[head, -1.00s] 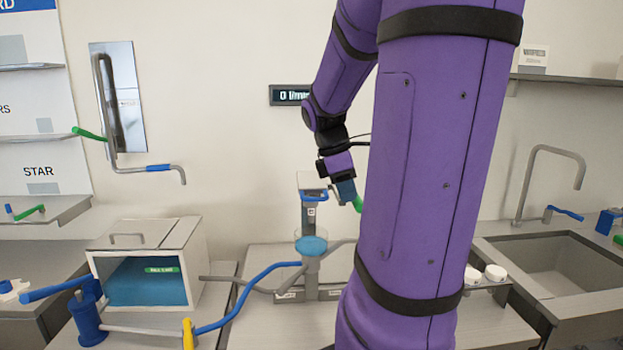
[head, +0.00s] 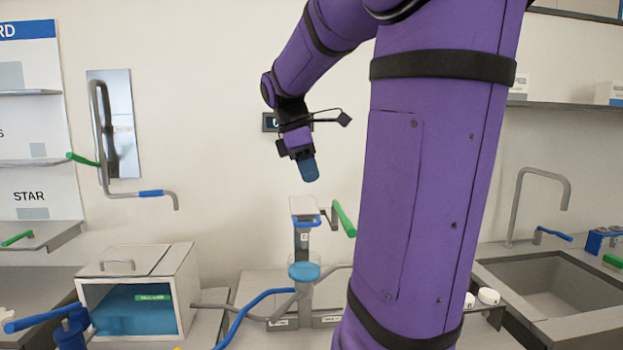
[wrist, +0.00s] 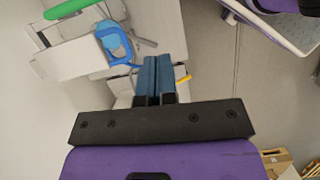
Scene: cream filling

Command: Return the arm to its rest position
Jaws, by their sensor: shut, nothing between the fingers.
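My gripper (head: 309,172) is raised in front of the back wall, above and clear of the filling machine. Its blue fingers point down and are together with nothing between them. The wrist view also shows the closed fingers of my gripper (wrist: 154,62). My purple arm covers the right middle of the head view and hides part of the counter behind it.
The filling machine (head: 303,236) with a green lever (head: 344,219) and a blue round part (head: 304,271) stands below my gripper. A white box (head: 190,275) stands left on the counter. A sink (head: 550,290) is at right.

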